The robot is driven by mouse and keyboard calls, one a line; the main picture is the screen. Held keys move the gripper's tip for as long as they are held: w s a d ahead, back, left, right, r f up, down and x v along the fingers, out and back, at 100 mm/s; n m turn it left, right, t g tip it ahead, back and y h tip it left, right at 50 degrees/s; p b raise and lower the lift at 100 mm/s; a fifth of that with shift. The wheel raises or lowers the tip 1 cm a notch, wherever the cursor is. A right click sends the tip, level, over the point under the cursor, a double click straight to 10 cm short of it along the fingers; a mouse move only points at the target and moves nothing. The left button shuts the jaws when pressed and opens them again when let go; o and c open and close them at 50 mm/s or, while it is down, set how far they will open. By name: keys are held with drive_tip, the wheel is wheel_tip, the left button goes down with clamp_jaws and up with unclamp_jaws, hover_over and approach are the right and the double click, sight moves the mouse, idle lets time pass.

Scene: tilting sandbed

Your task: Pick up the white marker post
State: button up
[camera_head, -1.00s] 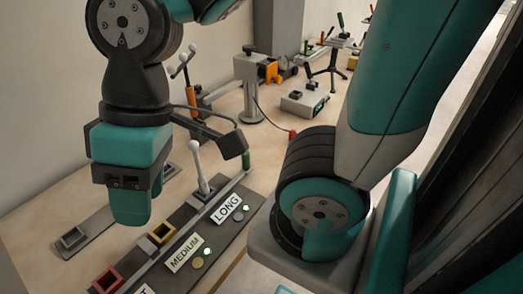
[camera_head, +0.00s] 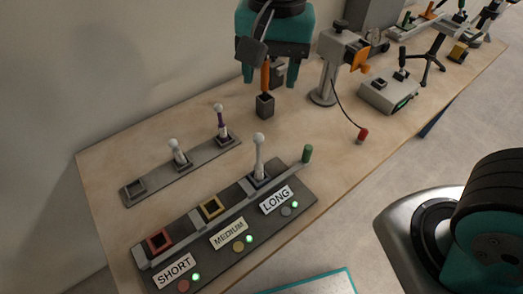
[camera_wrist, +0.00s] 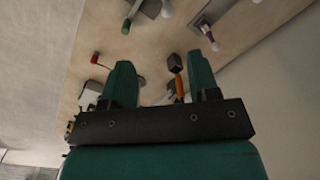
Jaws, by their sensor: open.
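Several posts have white parts. A tall white post (camera_head: 259,157) with a ball top stands upright in the LONG socket. A shorter pale post (camera_head: 178,153) and a purple-and-white post (camera_head: 221,124) stand in the rear grey rack (camera_head: 160,177); the purple-and-white one also shows in the wrist view (camera_wrist: 208,33). I cannot tell which is meant. My gripper (camera_head: 270,78) is open above the back of the table, apart from these posts. In the wrist view my gripper (camera_wrist: 160,66) has its fingers spread. An orange post (camera_wrist: 180,88) shows between them, with contact unclear.
A dark block (camera_head: 264,106) is below my gripper. A grey stand (camera_head: 326,82), a red-ended cable (camera_head: 362,134) and a control box (camera_head: 389,94) are to the right.

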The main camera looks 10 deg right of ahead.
sight(259, 135)
drive_tip(key=f, duration=0.3)
drive_tip(key=w+a+f+m+p, duration=0.1)
drive_tip(key=f, duration=0.3)
drive_tip(key=f+m+p, duration=0.1)
drive_tip(key=f, duration=0.3)
drive_tip(key=shift+w+a+f+h, duration=0.25)
drive_tip(key=shift+w+h, duration=0.05)
drive_tip(key=shift+w, duration=0.05)
drive_tip(key=shift+f+p, duration=0.9)
drive_tip(key=shift+f, duration=1.8)
drive_tip(key=shift+c, duration=0.4)
clamp_jaws()
